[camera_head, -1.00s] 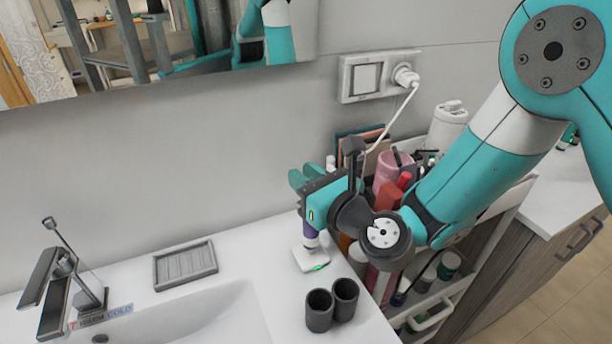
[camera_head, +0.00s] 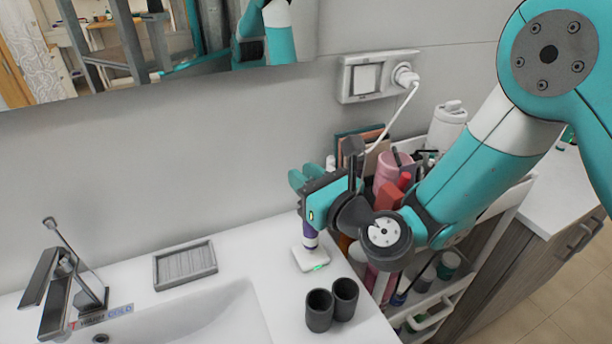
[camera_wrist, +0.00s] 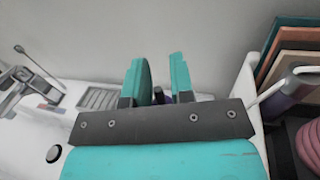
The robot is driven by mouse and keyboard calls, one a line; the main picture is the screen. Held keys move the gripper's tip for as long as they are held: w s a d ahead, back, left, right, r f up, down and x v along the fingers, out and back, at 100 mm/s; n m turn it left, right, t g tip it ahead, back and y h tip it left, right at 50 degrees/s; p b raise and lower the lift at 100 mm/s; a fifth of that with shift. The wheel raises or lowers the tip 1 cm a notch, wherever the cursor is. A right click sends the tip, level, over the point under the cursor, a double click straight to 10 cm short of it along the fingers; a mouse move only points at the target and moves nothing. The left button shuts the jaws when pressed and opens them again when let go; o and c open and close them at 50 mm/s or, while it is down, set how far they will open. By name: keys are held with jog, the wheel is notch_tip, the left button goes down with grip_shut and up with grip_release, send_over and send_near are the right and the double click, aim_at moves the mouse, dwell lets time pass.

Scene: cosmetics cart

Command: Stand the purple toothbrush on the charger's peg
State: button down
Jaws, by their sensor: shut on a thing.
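The toothbrush (camera_head: 310,237) stands roughly upright, its purple and white lower part showing below my gripper (camera_head: 298,183). Its foot is at the white charger (camera_head: 311,260), which has a small green light and sits on the counter near the right end. I cannot tell whether the toothbrush is fully seated on the peg, as the peg is hidden. My gripper is shut on the toothbrush. In the wrist view, a small dark purple part of the toothbrush (camera_wrist: 185,96) shows between the teal fingers; the rest is hidden.
Two dark grey cups (camera_head: 332,303) stand in front of the charger. A grey soap dish (camera_head: 185,265) lies to the left, near the sink and faucet (camera_head: 65,285). A crowded cosmetics cart (camera_head: 430,275) stands at the right. The wall with a socket (camera_head: 378,77) is behind.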

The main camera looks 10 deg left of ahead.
jog(key=shift+f+b, duration=1.15)
jog(key=shift+f, duration=0.15)
dwell(0.5)
jog(key=c, duration=0.9)
grip_release()
jog(key=shift+d, duration=0.1)
